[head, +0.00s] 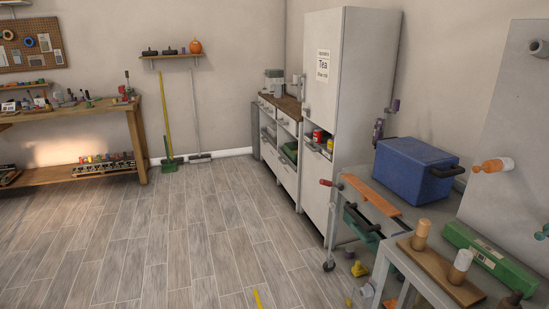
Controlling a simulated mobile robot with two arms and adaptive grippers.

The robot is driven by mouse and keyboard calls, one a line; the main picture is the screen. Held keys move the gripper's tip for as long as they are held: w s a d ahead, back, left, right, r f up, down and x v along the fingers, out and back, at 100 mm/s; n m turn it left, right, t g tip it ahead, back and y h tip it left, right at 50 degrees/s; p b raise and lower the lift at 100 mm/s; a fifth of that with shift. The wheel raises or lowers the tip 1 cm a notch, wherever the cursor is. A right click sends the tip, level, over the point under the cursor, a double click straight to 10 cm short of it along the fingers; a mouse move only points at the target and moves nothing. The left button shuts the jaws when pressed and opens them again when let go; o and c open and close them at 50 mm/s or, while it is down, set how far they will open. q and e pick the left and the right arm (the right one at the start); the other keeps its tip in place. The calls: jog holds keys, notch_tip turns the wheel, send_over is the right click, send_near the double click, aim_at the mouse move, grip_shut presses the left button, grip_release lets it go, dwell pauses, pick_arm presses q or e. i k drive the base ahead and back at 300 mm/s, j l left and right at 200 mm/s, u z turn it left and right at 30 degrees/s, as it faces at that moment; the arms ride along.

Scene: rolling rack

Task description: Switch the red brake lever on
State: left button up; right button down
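A small red lever (326,182) juts out to the left from the near-left side of the grey rolling rack (346,202), at the height of its top. I take it to be the brake lever; it is small, and I cannot tell which position it is in. A caster wheel (328,266) shows at the foot of the rack. Neither of my grippers is in view.
A blue box (415,172) and an orange board (371,194) lie on the rack. A bench with wooden pegs (421,235) and a green case (488,258) stands at the right. Yellow pieces (359,269) lie on the floor. The floor left of the rack is mostly clear.

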aim_at(339, 186)
jog(key=i, duration=2.65)
